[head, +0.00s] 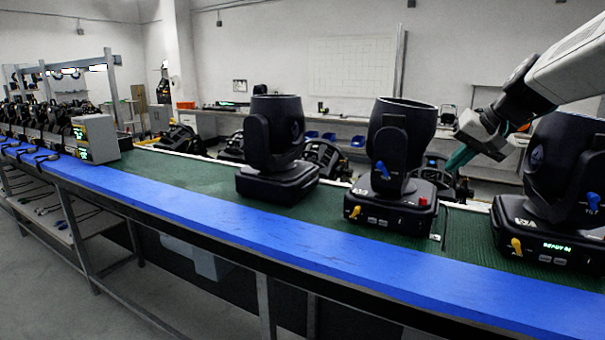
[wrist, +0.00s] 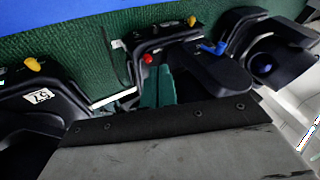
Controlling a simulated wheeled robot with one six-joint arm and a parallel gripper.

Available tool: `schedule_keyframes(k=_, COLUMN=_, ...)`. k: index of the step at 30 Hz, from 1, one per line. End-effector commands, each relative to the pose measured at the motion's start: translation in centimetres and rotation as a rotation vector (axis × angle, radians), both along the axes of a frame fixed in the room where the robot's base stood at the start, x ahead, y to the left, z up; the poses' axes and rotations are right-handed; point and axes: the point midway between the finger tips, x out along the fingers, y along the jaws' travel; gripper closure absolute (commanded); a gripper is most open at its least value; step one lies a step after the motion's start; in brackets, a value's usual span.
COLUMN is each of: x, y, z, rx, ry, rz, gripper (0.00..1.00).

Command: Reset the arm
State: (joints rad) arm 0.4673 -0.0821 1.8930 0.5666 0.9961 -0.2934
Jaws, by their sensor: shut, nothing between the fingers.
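My gripper (head: 458,160) is at the right in the head view. Its teal fingers are together with nothing between them, in the air between the middle par can (head: 404,125) and the right par can (head: 560,155). In the wrist view the gripper's teal fingers (wrist: 158,88) point at the middle can's base, near its red knob (wrist: 148,59); I cannot tell whether they touch it. The middle can has a blue lever and a yellow knob. The right can shows a green lit display. A third par can (head: 270,140) stands to the left. All three stand upright.
The cans stand on a green bench mat (head: 200,180) with a blue front strip (head: 240,235). A beige box with a green display (head: 97,138) and a row of smaller units stand at the far left. Green mat is bare between that box and the left can.

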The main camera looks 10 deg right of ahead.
Motion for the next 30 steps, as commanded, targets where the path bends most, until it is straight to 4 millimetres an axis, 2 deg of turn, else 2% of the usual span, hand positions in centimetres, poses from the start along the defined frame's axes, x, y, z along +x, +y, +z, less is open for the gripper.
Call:
schedule_keyframes(k=2, x=-1.7, y=0.3, z=-2.2, rx=0.006, ry=0.075, rz=-0.005, gripper=1.0)
schedule_keyframes(k=5, x=-5.9, y=2.4, z=-4.6, rx=-0.012, ry=0.183, rz=0.011, gripper=1.0)
schedule_keyframes(k=12, x=-19.2, y=9.5, z=-9.2, rx=-0.159, ry=0.405, rz=0.137, gripper=1.0)
schedule_keyframes(k=15, x=-24.3, y=11.4, z=-10.9, rx=-0.242, ry=0.453, rz=0.199, gripper=1.0)
schedule_keyframes(k=18, x=-28.1, y=12.5, z=-12.2, rx=-0.315, ry=0.467, rz=0.261, gripper=1.0)
schedule_keyframes(k=22, x=-30.6, y=13.5, z=-12.9, rx=-0.374, ry=0.437, rz=0.326, gripper=1.0)
schedule_keyframes(k=30, x=-31.0, y=14.5, z=-12.3, rx=-0.391, ry=0.388, rz=0.37, gripper=1.0)
